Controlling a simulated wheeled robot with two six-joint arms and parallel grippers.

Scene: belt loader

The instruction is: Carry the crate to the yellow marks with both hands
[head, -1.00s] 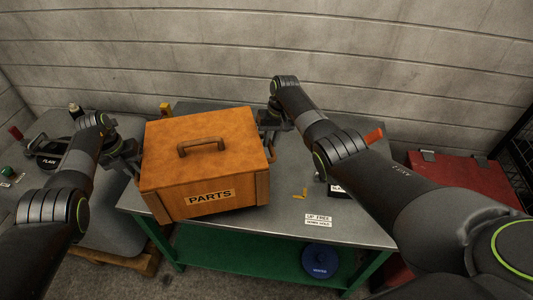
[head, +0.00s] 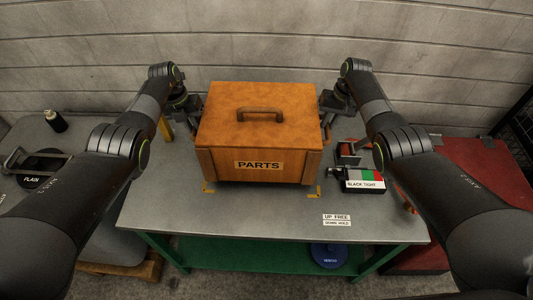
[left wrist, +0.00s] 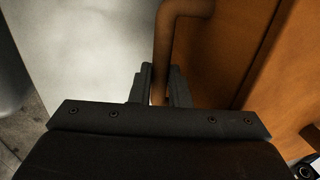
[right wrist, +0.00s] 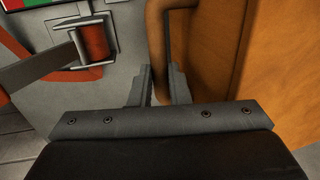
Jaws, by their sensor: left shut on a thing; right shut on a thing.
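The orange-brown wooden crate (head: 258,130) marked PARTS is in the middle of the head view, lid on, over the grey table. Yellow marks show at its front corners, a left one (head: 208,188) and a right one (head: 318,191); any behind the crate are hidden. I cannot tell whether the crate touches the tabletop. My left gripper (left wrist: 159,85) is shut on the crate's left side handle (left wrist: 165,50). My right gripper (right wrist: 160,88) is shut on its right side handle (right wrist: 157,45).
The table (head: 250,218) is clear in front of the crate. A BLACK TIGHT box (head: 362,180) lies right of it, and an UP FREE label (head: 337,219) near the front edge. A red cabinet (head: 480,185) stands right, a dark bottle (head: 56,121) left.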

